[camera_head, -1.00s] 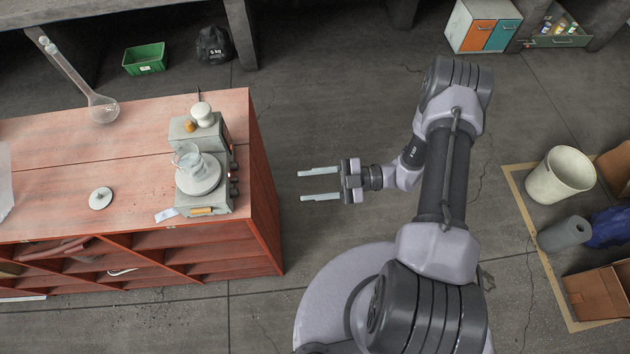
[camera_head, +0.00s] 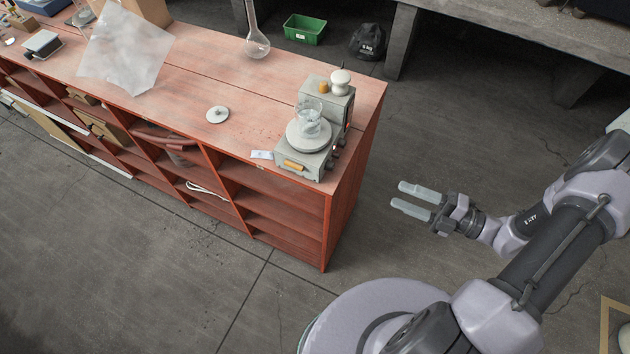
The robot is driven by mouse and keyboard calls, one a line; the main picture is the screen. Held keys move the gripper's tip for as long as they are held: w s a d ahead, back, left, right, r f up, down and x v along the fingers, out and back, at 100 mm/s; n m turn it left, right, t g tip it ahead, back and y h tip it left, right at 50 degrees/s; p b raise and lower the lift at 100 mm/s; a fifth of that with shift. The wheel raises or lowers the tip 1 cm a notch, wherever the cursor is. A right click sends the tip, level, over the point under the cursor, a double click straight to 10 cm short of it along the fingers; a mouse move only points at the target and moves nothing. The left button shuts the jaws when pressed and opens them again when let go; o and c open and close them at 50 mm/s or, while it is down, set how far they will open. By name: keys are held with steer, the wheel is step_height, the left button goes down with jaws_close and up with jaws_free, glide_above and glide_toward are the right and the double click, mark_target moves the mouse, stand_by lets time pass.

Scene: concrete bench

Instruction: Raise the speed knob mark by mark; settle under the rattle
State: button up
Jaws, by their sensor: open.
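A grey stirrer (camera_head: 318,160) stands at the right end of the red bench. A round pale plate (camera_head: 308,136) on it carries a glass beaker (camera_head: 309,122). Small dark knobs (camera_head: 338,152) show on the stirrer's right side; their marks are too small to read. Behind the plate, a grey box (camera_head: 335,100) bears a white round cap and a small orange-brown piece. My gripper (camera_head: 418,199) is open and empty, over the floor to the right of the bench, apart from the stirrer. Whether anything spins in the beaker cannot be told.
The red bench (camera_head: 200,110) has open shelves below. Floor around my gripper is clear.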

mark_target(333, 168)
steer(key=b+x, duration=0.2)
steer(key=x, duration=1.5)
